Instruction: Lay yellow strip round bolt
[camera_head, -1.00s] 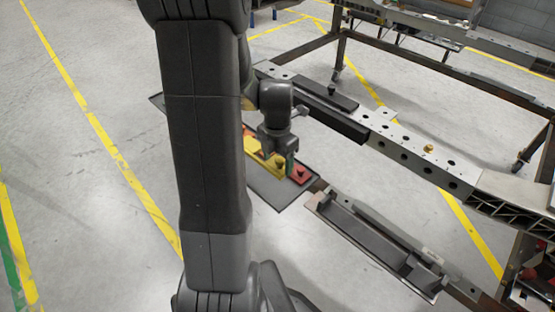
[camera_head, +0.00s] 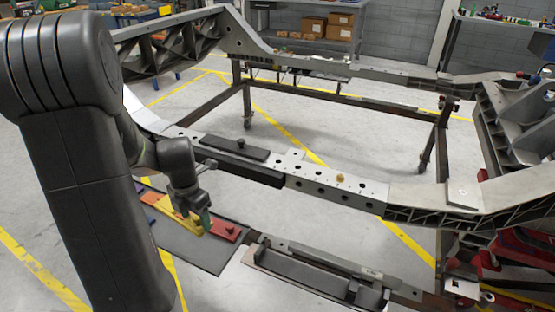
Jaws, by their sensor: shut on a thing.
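The yellow strip (camera_head: 179,216) lies on a dark mat beside a red strip (camera_head: 222,229) with a dark knob. My gripper (camera_head: 193,208) points down at the yellow strip's right part and is shut on it; its jaws partly hide the strip. A small green patch shows at the fingertips; I cannot tell what it belongs to. A brass-coloured bolt (camera_head: 340,178) stands on the holed grey rail (camera_head: 310,180), right of and beyond my gripper. A dark bolt (camera_head: 240,143) stands on a black plate on the same rail, further left.
The dark mat (camera_head: 205,258) lies in front of the chassis rail. A long grey tray-like fixture (camera_head: 300,268) stands to its right. The chassis frame (camera_head: 440,200) curves up at the right. Open floor lies inside the frame.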

